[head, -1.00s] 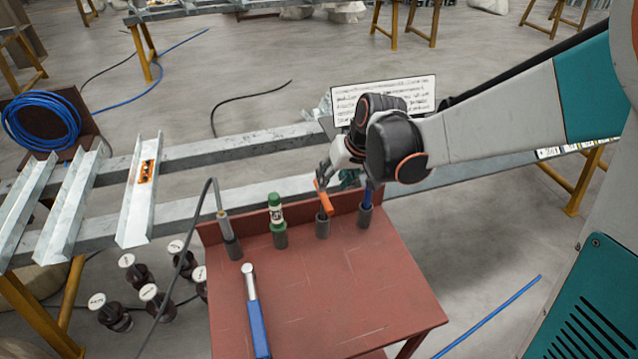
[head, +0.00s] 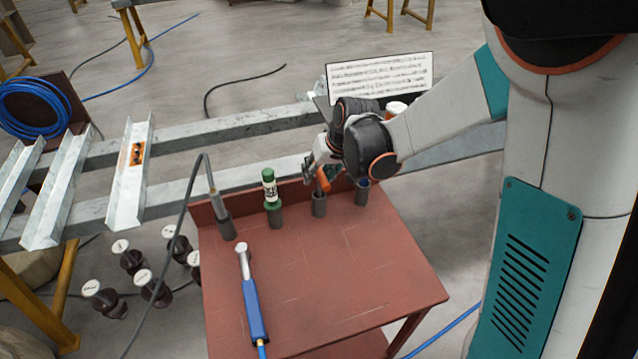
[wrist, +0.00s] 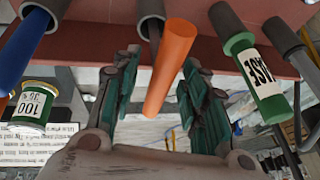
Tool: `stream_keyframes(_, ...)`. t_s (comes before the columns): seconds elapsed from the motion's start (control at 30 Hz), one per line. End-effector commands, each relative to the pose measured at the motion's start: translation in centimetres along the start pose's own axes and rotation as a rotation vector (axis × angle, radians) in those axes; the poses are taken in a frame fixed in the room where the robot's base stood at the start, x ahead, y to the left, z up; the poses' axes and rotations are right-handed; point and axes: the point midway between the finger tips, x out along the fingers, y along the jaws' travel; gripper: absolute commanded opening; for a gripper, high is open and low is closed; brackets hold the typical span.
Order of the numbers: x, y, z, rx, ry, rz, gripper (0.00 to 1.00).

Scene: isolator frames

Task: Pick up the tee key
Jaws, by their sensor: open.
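The tee key is most likely the tool with the orange handle (head: 323,181), standing in a dark grey holder (head: 319,205) at the back of the red-brown bench. My gripper (head: 314,172) is right at that handle, partly in front of it in the head view. In the wrist view the orange handle (wrist: 170,65) lies slanted between the two green-padded fingers of my gripper (wrist: 160,78). Gaps show on both sides, so the jaws are open and not closed on it. The tool's lower part is hidden in the holder.
A green labelled bottle (head: 270,188) stands in the holder to the left, and a corded grey tool (head: 216,204) beyond it. A blue tool (wrist: 18,52) is in the holder to the right. A blue-handled hammer-like tool (head: 253,300) lies on the bench (head: 350,290), otherwise clear.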

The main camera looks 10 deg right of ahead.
Motion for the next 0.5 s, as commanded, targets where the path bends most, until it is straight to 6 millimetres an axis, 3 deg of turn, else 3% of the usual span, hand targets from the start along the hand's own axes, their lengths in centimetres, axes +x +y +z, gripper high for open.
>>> stream_keyframes(0.07, -0.09, -0.01, -0.01, 0.000, 0.000, 0.000, 0.41)
stream_keyframes(0.1, -0.09, -0.01, -0.01, 0.000, 0.000, 0.000, 0.36)
stream_keyframes(0.27, -0.10, -0.01, -0.01, 0.000, 0.000, 0.000, 0.00)
stream_keyframes(0.5, -0.11, -0.06, -0.01, 0.001, 0.000, -0.001, 0.00)
